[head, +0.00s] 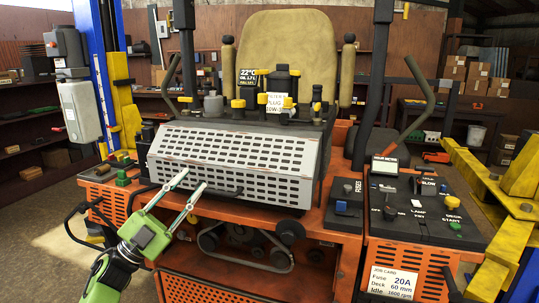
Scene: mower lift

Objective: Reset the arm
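My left arm comes in from the lower left, with a green and dark wrist. Its gripper (194,179) has two pale, thin fingers spread apart with nothing seen between them. The fingertips are in front of the lower left part of the white slotted grille cover (235,155) on the orange mower. I cannot tell whether they touch it. A dark handle (226,192) on the cover's lower edge is just right of the fingertips. My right gripper is not in view.
A blue and yellow lift post (101,75) stands left. A control panel (425,210) with switches and a job card (392,281) is at right. A curved dark bar (78,222) is left of my wrist. Belts and pulleys (225,238) show below the cover. Open floor lies far left.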

